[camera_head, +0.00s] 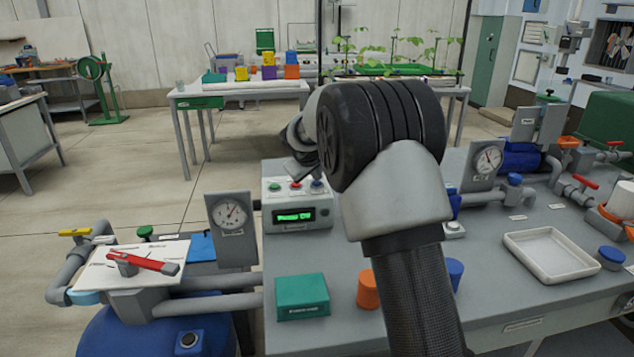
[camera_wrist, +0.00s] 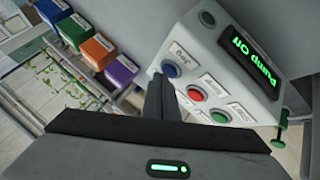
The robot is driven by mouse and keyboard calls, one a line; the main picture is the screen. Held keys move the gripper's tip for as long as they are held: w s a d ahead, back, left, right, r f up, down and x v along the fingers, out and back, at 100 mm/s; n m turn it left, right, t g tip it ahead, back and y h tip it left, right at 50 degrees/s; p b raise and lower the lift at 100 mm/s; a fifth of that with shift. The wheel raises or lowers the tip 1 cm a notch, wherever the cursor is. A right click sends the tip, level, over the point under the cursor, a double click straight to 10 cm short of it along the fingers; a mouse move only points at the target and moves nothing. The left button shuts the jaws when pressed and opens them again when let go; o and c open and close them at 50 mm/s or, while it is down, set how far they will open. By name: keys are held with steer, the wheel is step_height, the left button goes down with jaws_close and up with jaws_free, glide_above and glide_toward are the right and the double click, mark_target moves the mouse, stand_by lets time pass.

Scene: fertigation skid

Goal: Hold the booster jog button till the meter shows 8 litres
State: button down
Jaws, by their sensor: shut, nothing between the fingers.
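The control box (camera_head: 297,218) stands on the grey bench, left of my arm. Its green-lit display (camera_head: 294,216) reads "Pump Off" and appears upside down in the wrist view (camera_wrist: 249,60). Its top carries a green button (camera_wrist: 219,117), a red button (camera_wrist: 194,94) and a blue button (camera_wrist: 170,69), whose small label seems to read "JOG". My gripper (camera_wrist: 157,80) is shut and empty, its fingertips close beside the blue button. I cannot tell whether they touch it. In the head view my arm partly hides the gripper. No litre figure is readable.
A dial gauge (camera_head: 231,214) stands left of the box, another (camera_head: 487,160) right of my arm. A teal box (camera_head: 302,297) and an orange cylinder (camera_head: 368,290) stand in front. A white tray (camera_head: 549,255) lies right.

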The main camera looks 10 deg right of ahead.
steer(key=shift+r, duration=0.5)
steer(key=shift+r, duration=0.1)
step_height(320, 180, up, 5)
steer(key=p, duration=0.4)
